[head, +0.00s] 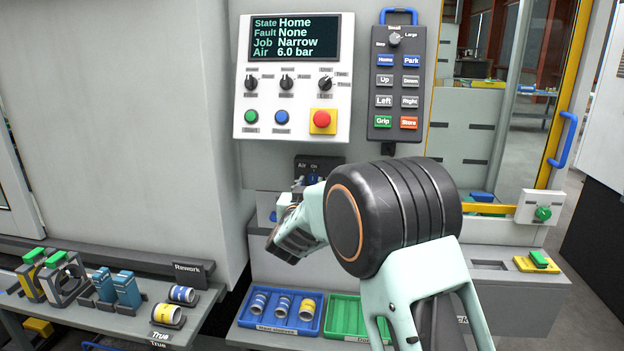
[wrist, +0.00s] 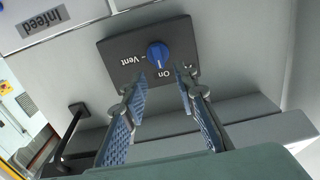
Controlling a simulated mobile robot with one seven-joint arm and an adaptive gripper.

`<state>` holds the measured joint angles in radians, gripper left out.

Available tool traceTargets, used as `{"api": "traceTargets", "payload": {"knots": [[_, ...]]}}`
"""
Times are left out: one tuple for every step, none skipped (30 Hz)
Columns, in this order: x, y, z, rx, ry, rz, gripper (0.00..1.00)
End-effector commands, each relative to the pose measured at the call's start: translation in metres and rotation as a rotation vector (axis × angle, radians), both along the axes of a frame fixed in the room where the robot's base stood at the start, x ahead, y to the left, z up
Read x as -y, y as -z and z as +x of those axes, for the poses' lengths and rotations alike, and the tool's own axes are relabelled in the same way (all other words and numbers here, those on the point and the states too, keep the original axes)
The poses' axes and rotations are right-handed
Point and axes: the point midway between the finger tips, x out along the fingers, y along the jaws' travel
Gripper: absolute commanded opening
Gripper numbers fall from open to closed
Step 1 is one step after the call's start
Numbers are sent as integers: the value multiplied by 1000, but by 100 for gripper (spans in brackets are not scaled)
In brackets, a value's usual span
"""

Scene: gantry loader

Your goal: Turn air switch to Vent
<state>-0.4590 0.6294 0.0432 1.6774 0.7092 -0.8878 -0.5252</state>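The air switch is a blue knob (wrist: 157,54) on a dark plate (wrist: 118,48), seen upside down in the wrist view with the labels On and Vent. Its pointer appears to face On. In the head view the plate (head: 305,162), marked Air and On, sits below the control panel, its lower part partly covered by my arm. My gripper (wrist: 162,76) is open and empty. Its two blue-padded fingers point at the plate, one to each side of the knob's line, with the tips apart from the knob as far as I can tell. In the head view the fingertips are mostly hidden.
The control panel (head: 257,100) above has a display (head: 295,38) reading Air 6.0 bar, knobs and a red button (head: 322,119). A button pendant (head: 397,85) hangs to its right. Blue (head: 255,330) and green (head: 340,317) trays lie below my arm.

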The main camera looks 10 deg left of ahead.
Motion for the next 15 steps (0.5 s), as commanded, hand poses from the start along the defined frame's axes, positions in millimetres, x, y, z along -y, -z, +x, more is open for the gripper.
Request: {"api": "traceTargets", "payload": {"knots": [[1, 0, 9, 1, 1, 0, 27], [1, 0, 13, 0, 0, 0, 27], [1, 0, 18, 0, 0, 0, 27], [1, 0, 22, 1, 0, 0, 27], [1, 0, 25, 1, 1, 0, 27], [1, 0, 29, 0, 0, -1, 27], [1, 0, 32, -1, 0, -1, 27], [1, 0, 34, -1, 0, -1, 27], [1, 0, 36, 0, -1, 0, 27], [1, -1, 38, 1, -1, 0, 27], [1, 0, 39, 1, -1, 0, 27], [1, 0, 40, 0, -1, 0, 27], [1, 0, 40, 0, -1, 0, 27], [1, 0, 41, 0, -1, -1, 27], [1, 0, 41, 0, -1, -1, 27]]}}
